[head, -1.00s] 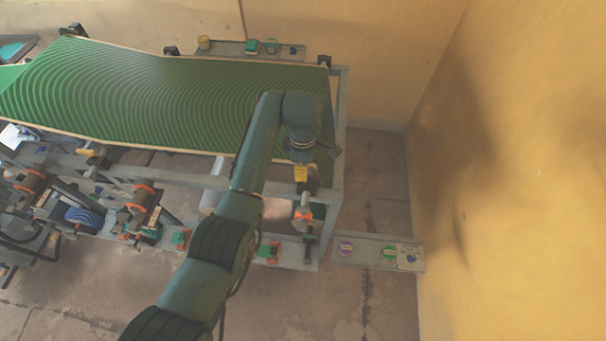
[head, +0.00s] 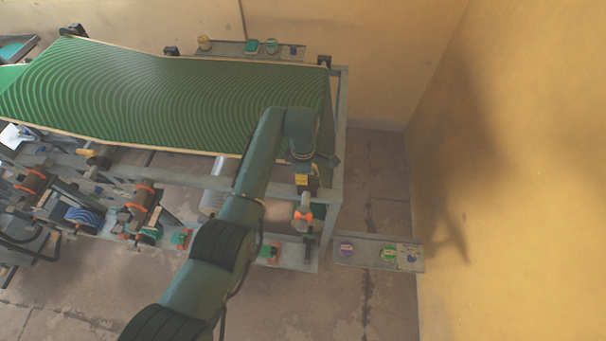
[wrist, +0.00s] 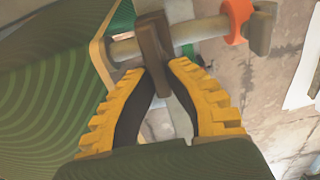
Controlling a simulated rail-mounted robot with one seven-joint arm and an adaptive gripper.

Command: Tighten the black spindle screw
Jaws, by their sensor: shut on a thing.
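My gripper (wrist: 162,82), with yellow ribbed fingers and dark inner pads, is shut on the dark brown-black block of the spindle screw (wrist: 153,42). The block stands upright between the fingertips, with a light metal rod (wrist: 190,30) running across it. In the head view my gripper (head: 302,183) points down at the right end of the green belt machine, just above an orange part (head: 303,215). How far the screw is turned cannot be told.
An orange ring (wrist: 238,20) and a dark end block (wrist: 262,28) sit on the rod to the right. The green belt (head: 180,95) and its frame are close on the left. A control panel (head: 378,253) with several buttons stands at lower right, near the yellow wall (head: 500,180).

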